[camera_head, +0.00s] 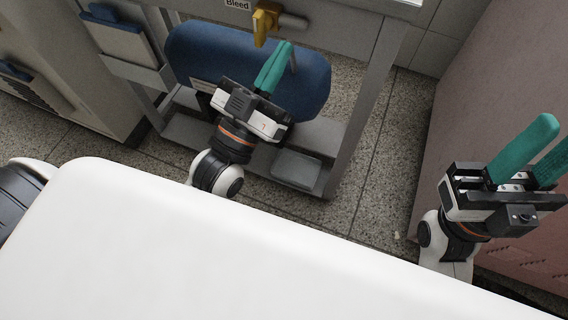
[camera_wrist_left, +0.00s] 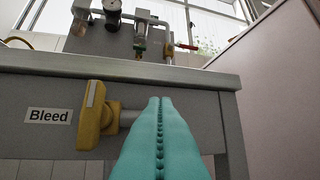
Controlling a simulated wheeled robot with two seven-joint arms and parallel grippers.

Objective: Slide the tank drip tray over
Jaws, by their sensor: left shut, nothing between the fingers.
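The drip tray (camera_head: 298,169), a shallow grey pan, sits on the low shelf of the stand, below the right part of the blue tank (camera_head: 305,82). A yellow-handled bleed valve (camera_head: 264,22) shows above the tank, and its yellow handle (camera_wrist_left: 93,115) is large in the left wrist view. My left gripper (camera_head: 287,45) has its teal fingers closed together with nothing between them. It is in front of the tank, with its tips just right of the valve in the picture and above the tray. My right gripper (camera_head: 556,132) is open and empty at the far right, with its fingers apart.
A "Bleed" label (camera_wrist_left: 48,116) is left of the valve. The stand's grey leg (camera_head: 366,105) rises right of the tray. Speckled floor (camera_head: 385,150) is clear between the stand and a pink cabinet (camera_head: 475,75). A grey cabinet (camera_head: 60,60) stands on the left.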

